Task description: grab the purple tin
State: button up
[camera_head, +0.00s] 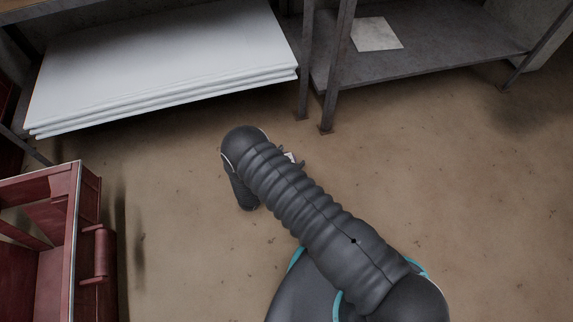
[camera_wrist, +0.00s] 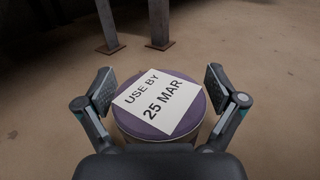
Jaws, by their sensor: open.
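The purple tin (camera_wrist: 188,122) is round and shows in the wrist view, between and just ahead of the fingers of my gripper (camera_wrist: 160,92). A white label (camera_wrist: 160,101) reading "USE BY 25 MAR" lies on its top and covers much of it. The gripper is open, with one finger on each side of the tin and a gap visible at each side. The tin's lower part is mostly hidden.
A shelf with stacked white boards (camera_head: 170,65) stands at the back left. A grey metal shelf (camera_head: 450,50) with a pale sheet (camera_head: 376,34) stands at the back right. A red open case (camera_head: 75,225) is at the left edge. The brown floor (camera_head: 480,190) at right is clear.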

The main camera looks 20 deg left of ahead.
jog(key=c, duration=1.4)
jog(key=shift+r, duration=0.1)
